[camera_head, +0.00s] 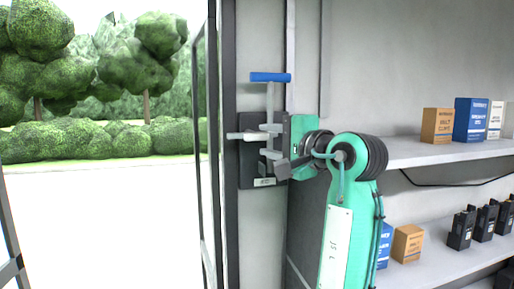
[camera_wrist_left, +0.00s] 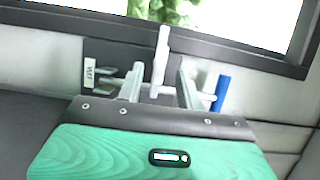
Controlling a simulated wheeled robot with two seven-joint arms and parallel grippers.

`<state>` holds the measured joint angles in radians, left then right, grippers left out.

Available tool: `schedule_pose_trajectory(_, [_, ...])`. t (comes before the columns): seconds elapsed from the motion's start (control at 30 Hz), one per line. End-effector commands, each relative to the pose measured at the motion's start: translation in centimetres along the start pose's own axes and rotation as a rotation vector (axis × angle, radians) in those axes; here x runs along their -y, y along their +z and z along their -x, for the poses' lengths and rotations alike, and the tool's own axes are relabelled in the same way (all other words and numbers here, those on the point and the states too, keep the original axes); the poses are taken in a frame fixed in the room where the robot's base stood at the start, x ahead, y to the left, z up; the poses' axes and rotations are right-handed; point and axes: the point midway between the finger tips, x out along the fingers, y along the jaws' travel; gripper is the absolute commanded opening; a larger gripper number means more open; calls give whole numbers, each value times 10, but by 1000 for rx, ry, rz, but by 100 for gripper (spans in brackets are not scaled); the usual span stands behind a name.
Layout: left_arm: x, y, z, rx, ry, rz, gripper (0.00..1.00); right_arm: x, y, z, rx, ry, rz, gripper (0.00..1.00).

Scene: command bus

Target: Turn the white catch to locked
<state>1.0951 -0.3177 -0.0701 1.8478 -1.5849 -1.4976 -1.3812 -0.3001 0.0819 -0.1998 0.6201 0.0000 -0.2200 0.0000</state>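The white catch (camera_head: 240,136) is on a dark plate (camera_head: 249,165) on the pillar beside the window. It points left, level, toward the window. In the left wrist view the white catch (camera_wrist_left: 161,60) stands up between the two fingers. My left gripper (camera_head: 271,141) is at the plate, one finger above the catch and one below. In the left wrist view my left gripper (camera_wrist_left: 159,86) is open, with a gap on each side of the catch. The catch's base is partly hidden by the gripper. My right gripper is not in view.
A blue-ended T-shaped handle (camera_head: 270,77) stands just above the gripper, its blue end (camera_wrist_left: 221,92) close to one finger. A small label (camera_head: 264,182) sits low on the plate, too small to read. Shelves (camera_head: 420,152) with boxes and radios are at right.

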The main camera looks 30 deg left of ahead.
Motion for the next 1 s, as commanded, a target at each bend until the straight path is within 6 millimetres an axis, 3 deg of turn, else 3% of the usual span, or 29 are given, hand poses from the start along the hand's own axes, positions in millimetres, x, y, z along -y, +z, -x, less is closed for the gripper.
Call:
schedule_pose_trajectory(0.03, [-5,-1,14,-4,1,1,36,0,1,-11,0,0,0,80])
schedule_pose_trajectory(0.2, [-4,0,50,-3,2,1,36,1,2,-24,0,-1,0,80])
schedule_pose_trajectory(0.4, [-2,0,74,1,0,0,36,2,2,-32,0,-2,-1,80])
schedule_pose_trajectory(1.0, [0,0,81,1,1,-1,36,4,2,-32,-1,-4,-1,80])
